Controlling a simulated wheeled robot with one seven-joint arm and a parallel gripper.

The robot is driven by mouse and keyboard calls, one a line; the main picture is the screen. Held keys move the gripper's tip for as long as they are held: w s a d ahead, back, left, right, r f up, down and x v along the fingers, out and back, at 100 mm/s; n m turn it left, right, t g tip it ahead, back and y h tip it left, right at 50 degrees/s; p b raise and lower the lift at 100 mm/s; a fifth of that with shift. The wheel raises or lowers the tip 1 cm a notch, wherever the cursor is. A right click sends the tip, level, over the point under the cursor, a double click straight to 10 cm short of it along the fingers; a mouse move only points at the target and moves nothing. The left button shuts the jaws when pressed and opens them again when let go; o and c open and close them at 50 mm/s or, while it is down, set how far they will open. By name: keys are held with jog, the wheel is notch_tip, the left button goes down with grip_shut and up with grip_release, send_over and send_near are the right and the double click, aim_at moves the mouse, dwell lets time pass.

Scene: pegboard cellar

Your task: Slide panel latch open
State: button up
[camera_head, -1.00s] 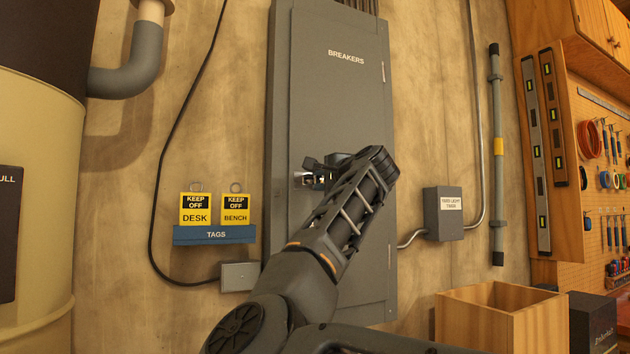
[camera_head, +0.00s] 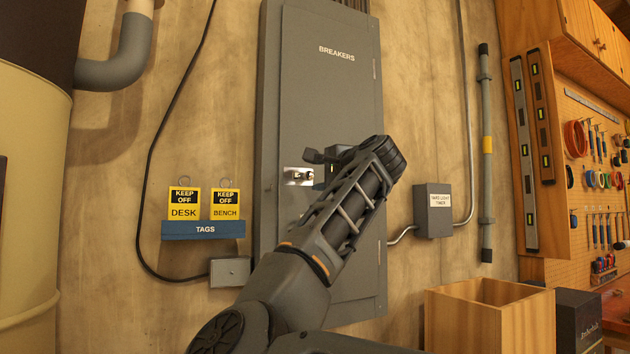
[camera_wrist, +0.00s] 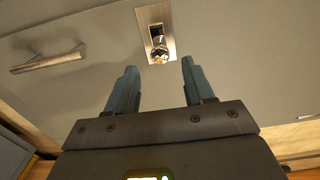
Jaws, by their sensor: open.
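The grey breaker panel (camera_head: 335,90), labelled BREAKERS, is closed on the wall. Its latch (camera_head: 298,176) is a bright metal plate with a knob near the panel's left edge. In the wrist view the latch knob (camera_wrist: 160,50) stands on its plate with a dark slot beside it. My gripper (camera_wrist: 155,78) is open and empty, its two fingers pointing toward the latch, with the knob ahead of the gap and apart from both fingers. In the head view my gripper (camera_head: 318,170) is just right of the latch, partly hidden by my wrist.
A blue TAGS rack (camera_head: 203,230) with two yellow KEEP OFF tags hangs left of the panel. A grey timer box (camera_head: 433,212) and conduit are on the right. An open wooden box (camera_head: 485,320) stands at lower right. A bar handle (camera_wrist: 48,62) shows in the wrist view.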

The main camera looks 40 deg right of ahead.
jog(key=shift+b+v, duration=0.35)
jog(key=shift+v, duration=1.6)
